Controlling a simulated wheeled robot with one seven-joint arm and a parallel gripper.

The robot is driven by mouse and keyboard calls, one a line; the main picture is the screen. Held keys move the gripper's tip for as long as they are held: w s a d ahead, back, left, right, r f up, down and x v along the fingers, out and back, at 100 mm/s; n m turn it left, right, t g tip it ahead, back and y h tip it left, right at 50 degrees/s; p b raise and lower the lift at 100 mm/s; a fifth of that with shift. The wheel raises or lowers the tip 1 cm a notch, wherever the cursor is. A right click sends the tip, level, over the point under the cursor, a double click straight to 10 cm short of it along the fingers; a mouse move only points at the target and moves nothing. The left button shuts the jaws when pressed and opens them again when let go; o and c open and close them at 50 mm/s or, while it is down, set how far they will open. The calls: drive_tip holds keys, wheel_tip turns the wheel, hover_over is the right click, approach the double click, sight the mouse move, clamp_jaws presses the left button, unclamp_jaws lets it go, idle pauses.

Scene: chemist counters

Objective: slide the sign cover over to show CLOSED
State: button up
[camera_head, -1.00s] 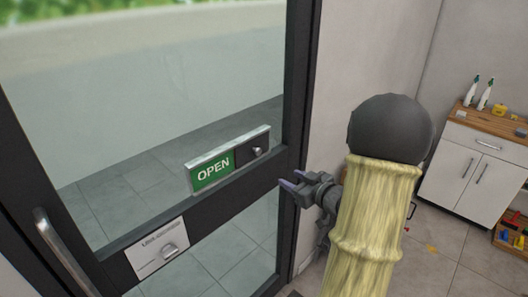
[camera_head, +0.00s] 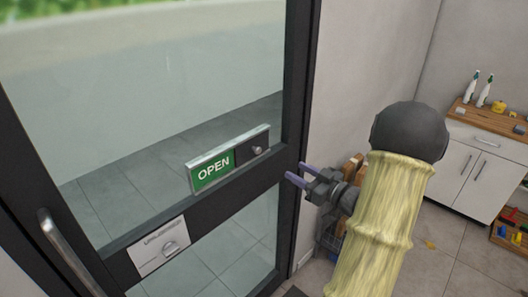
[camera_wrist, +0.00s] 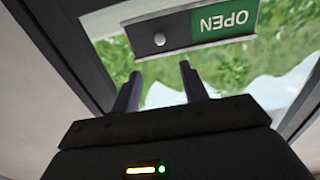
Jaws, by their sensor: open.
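The sign (camera_head: 228,160) is mounted on the glass door above its dark crossbar. Its left half shows OPEN in white on green; the dark sliding cover (camera_head: 252,149) sits over the right half and carries a small silver knob (camera_head: 257,151). My gripper (camera_head: 295,174) is open and empty, to the right of and slightly below the knob, apart from it. In the wrist view the sign (camera_wrist: 235,18) appears upside down, with the cover (camera_wrist: 175,31) and knob (camera_wrist: 159,39) beyond my open fingers (camera_wrist: 160,85). What lies behind the cover is hidden.
A metal door handle (camera_head: 68,255) is at lower left. A white cabinet (camera_head: 475,165) with bottles on top stands at right, away from the door.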

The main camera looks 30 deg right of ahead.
sight(259, 151)
drive_tip(key=p+x, duration=0.4)
drive_tip(key=x, duration=1)
drive_tip(key=shift+w+a, duration=0.1)
clamp_jaws()
